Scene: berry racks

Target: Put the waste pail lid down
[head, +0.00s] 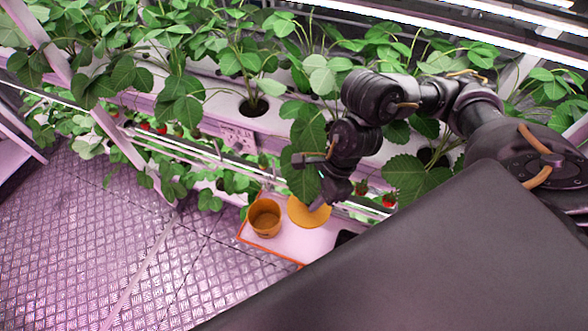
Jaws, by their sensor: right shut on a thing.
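The orange waste pail (265,218) stands upright and open on a pale tray or shelf (288,243) with an orange edge. The round yellow-orange lid (307,213) is just right of the pail, close above or on the same surface; I cannot tell which. My right gripper (318,203) reaches down from the upper right and is shut on the lid near its right side. The fingers are small and dark, so the exact grip is hard to see. My left gripper is not in view.
Strawberry plants in white rack gutters (225,115) fill the back, with leaves (303,178) hanging close to my right wrist. Red berries (389,199) hang right of the gripper. A dark opening or object (345,238) is at the tray's right. Metal floor (100,250) lies clear at left.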

